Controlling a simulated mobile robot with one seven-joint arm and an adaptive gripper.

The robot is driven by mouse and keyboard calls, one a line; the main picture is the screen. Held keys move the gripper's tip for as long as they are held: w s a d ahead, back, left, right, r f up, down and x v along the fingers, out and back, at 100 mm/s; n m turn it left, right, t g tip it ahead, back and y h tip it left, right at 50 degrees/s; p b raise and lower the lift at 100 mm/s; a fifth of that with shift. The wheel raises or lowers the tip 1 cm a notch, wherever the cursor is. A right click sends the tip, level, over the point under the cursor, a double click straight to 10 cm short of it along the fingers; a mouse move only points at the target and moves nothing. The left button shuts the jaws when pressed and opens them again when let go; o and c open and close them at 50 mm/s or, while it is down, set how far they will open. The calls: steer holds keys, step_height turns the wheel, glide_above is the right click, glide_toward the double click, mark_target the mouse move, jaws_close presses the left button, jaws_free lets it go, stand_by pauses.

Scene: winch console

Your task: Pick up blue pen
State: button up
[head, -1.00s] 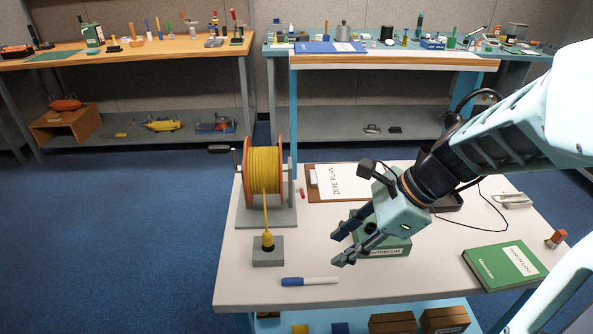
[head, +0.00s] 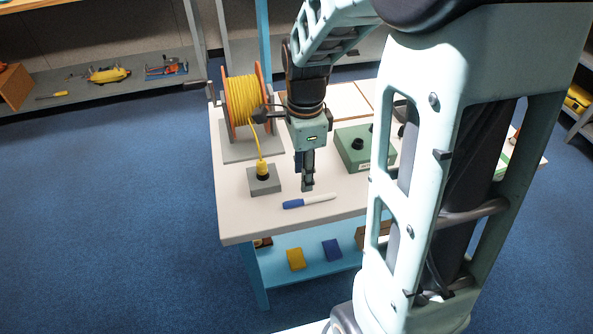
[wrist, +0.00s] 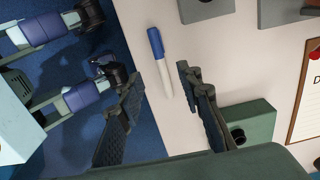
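The blue pen (head: 310,201), with a blue cap and a white body, lies flat near the front edge of the white table. In the wrist view the pen (wrist: 161,60) shows in full between the two finger lines, its blue cap farther away. My gripper (head: 307,187) points down just behind the pen in the head view and appears to be above the table. In the wrist view my gripper (wrist: 158,80) is open, its fingers wide apart, with nothing held.
A grey block (head: 263,181) with a yellow cable plug stands left of the pen, below the winch drum (head: 246,98). A green intercom box (head: 356,150) stands at right behind it. The table's front edge is close; its surface around the pen is clear.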

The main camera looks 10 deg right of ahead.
mark_target(302, 200)
step_height(302, 200, down, 9)
steer(key=shift+a+b, duration=0.15)
steer(key=shift+b, duration=0.6)
steer(key=shift+c, duration=0.6)
steer(key=c, duration=0.8)
